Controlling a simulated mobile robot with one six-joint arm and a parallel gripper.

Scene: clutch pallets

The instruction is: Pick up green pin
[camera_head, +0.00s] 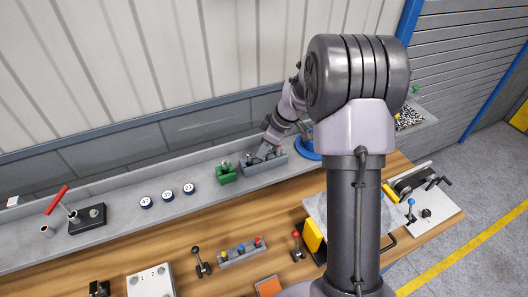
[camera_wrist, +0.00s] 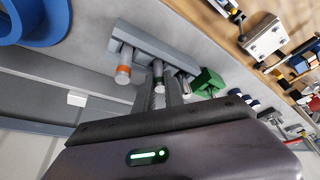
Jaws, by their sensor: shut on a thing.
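My gripper (camera_head: 267,150) is over a grey holder block (camera_head: 263,170) on the back shelf. In the wrist view, the holder (camera_wrist: 150,42) has several pins along one side. My gripper (camera_wrist: 165,92) is shut on the pin (camera_wrist: 158,70) near the holder's middle, which still appears to be at the holder. The fingers hide much of this pin, and I cannot make out its colour for certain. A pin with an orange band (camera_wrist: 123,71) is beside it, and a pale pin (camera_wrist: 188,88) is on the other side.
A green block (camera_head: 225,173) stands just left of the holder; a blue round base (camera_head: 307,148) is to its right. Numbered discs (camera_head: 168,195) and a red-handled lever (camera_head: 58,200) are farther left. The wall is close behind the shelf.

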